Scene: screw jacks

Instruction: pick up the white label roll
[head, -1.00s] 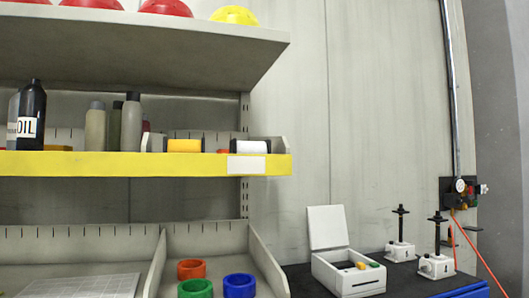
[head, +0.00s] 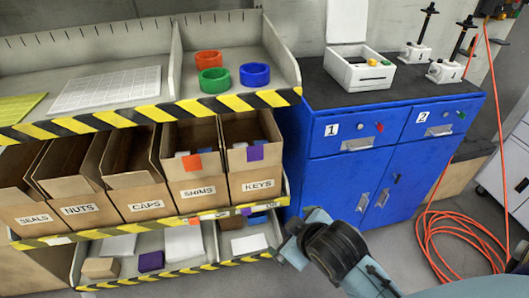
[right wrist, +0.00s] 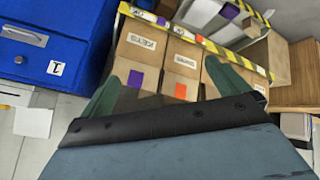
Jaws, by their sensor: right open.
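I see no white label roll in either view now. A small white item on the yellow-edged shelf was in the earlier head view, but that shelf is now out of frame; I cannot tell if it was the roll. My right gripper (right wrist: 161,75) is open, its two dark green fingers apart with nothing between them. Beyond the fingers are the cardboard bins, seen upside down. In the head view my right arm comes in from the lower right, and its fingers cannot be made out. My left gripper is not in view.
An orange ring (head: 208,60), a green ring (head: 214,80) and a blue ring (head: 255,74) sit on the shelf above the keys bin (head: 258,185). A blue cabinet (head: 340,185) carries a white box (head: 360,75) and two screw jacks. An orange hose (head: 450,235) lies on the floor.

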